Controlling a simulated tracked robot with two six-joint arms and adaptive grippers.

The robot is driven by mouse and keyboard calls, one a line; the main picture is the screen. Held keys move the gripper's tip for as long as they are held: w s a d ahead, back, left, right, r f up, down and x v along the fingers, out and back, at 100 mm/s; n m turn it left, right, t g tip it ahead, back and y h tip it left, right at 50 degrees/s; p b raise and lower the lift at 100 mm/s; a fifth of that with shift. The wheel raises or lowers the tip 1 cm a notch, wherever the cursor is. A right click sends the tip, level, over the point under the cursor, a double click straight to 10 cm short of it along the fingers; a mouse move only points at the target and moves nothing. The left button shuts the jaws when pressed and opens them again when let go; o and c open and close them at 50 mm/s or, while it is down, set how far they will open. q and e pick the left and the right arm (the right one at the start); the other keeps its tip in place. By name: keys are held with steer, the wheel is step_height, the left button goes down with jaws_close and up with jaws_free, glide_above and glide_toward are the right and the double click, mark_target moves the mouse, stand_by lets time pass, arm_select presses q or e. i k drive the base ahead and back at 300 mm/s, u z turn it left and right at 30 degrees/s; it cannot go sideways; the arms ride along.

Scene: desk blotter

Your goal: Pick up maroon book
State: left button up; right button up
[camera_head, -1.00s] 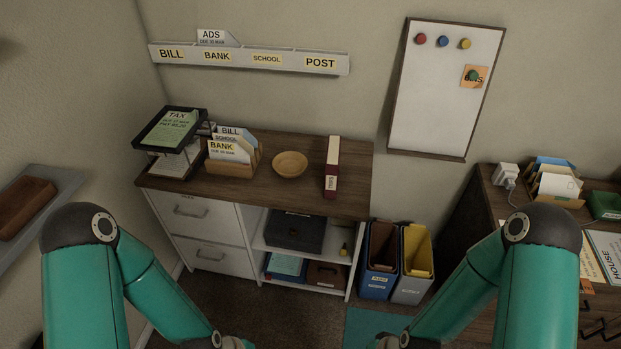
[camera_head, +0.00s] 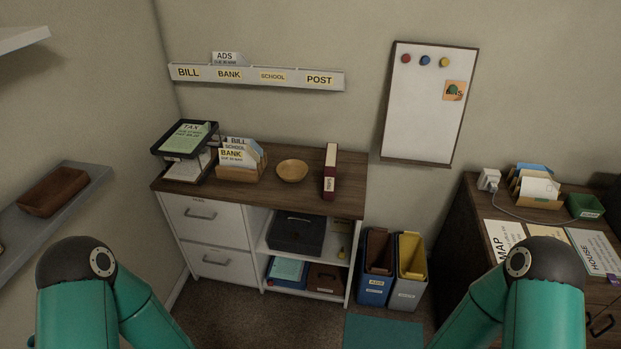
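The maroon book (camera_head: 330,172) stands upright near the right end of the wooden cabinet top (camera_head: 348,205), with a pale label low on its spine. It is apart from the round wooden bowl (camera_head: 292,171) to its left. Both my arms show at the bottom of the head view, teal with dark joints, one at each side. My grippers are below the picture's edge and hidden, so neither is seen near the book.
A wooden letter holder (camera_head: 240,173) and a black paper tray (camera_head: 184,139) stand left on the cabinet. Blue (camera_head: 374,291) and grey (camera_head: 407,295) file bins stand on the floor at its right. A brown desk (camera_head: 463,235) is at right; a grey shelf (camera_head: 88,190) is at left.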

mark_target(330, 165)
steer(key=z, duration=0.2)
steer(key=i, duration=0.9)
steer(key=u, duration=0.15)
steer(key=k, duration=0.5)
steer(key=u, duration=0.45)
steer(key=i, duration=0.7)
steer(key=z, duration=0.2)
